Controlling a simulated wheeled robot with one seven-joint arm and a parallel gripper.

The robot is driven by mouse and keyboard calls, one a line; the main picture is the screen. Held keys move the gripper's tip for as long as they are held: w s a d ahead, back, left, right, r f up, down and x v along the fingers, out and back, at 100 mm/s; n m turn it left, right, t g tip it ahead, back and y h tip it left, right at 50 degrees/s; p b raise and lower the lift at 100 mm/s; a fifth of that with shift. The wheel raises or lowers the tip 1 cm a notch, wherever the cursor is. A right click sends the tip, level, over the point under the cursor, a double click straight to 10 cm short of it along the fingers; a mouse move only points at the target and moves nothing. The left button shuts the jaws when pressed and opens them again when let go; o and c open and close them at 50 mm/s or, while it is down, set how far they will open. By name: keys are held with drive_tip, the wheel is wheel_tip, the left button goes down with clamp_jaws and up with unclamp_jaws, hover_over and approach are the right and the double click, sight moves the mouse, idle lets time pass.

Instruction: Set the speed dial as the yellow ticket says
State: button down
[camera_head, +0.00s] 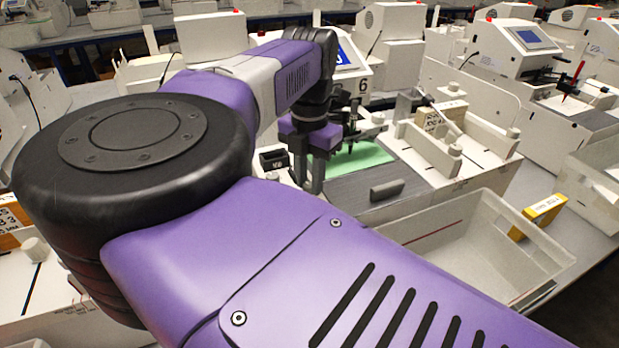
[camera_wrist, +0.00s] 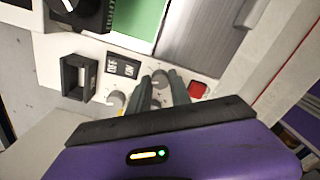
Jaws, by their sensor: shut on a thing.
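My gripper (camera_wrist: 162,92) points down at the plotter's white front panel. Its two dark fingers are closed around a small grey knob (camera_wrist: 160,77), partly hidden between them. A second grey knob (camera_wrist: 117,101) stands just to the left, apart from the fingers. I cannot read which of these is the speed dial. In the head view my gripper (camera_head: 312,180) is at the front of the plotter, its tips partly hidden.
A red button (camera_wrist: 197,90) is close right of the fingers. An ON/OFF switch (camera_wrist: 122,67) and black holder (camera_wrist: 78,77) are left. The green sheet (camera_head: 362,156) lies on the bed. A clear bin (camera_head: 470,245) and yellow box (camera_head: 538,216) stand right.

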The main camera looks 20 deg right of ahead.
sight(309, 184)
drive_tip(key=c, duration=1.5)
unclamp_jaws()
drive_tip(key=shift+o, duration=0.2)
wheel_tip(309, 184, up, 8)
drive_tip(key=shift+f, duration=0.1)
